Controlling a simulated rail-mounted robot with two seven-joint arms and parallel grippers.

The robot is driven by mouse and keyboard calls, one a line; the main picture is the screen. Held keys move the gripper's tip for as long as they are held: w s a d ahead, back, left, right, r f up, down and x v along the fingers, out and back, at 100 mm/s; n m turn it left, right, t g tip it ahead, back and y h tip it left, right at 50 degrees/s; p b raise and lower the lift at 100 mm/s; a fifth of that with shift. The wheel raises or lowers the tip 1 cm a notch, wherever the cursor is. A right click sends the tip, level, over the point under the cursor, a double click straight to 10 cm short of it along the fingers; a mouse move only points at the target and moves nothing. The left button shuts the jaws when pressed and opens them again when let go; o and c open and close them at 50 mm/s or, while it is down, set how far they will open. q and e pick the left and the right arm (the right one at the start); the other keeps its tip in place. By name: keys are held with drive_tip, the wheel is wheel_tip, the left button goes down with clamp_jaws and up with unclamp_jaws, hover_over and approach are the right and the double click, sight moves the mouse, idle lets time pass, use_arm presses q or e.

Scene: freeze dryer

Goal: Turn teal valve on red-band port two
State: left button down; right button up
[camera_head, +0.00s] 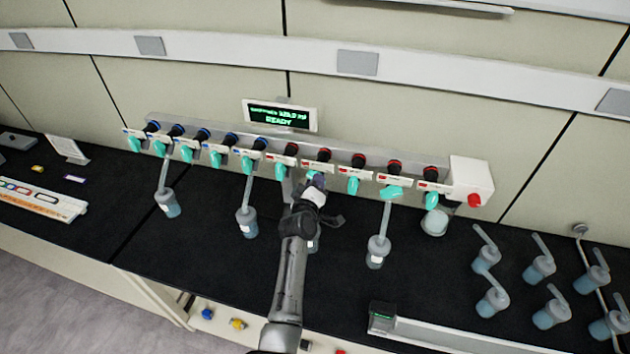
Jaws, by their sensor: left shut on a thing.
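A white manifold rail (300,143) runs along the back of the bench. It has a row of ports with blue bands on the left and red bands on the right, each with a teal valve. My left gripper (316,183) is shut at the teal valve (313,173) under the second red-band port (324,156), counting from the left. The gripper hides most of this valve, so its angle is hard to tell. The fourth red-band valve (391,192) lies sideways, while its neighbours hang down. My right gripper is not in view.
Flasks hang below some ports, including one left of my arm (246,223), one right of it (377,252) and one partly behind it. A red knob (474,200) sits at the rail's right end. Several loose flasks (551,313) stand at the right. A display (279,116) reads READY.

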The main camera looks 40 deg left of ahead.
use_arm(q)
drive_tip(key=shift+n, duration=0.6)
drive_tip(key=c, duration=1)
unclamp_jaws()
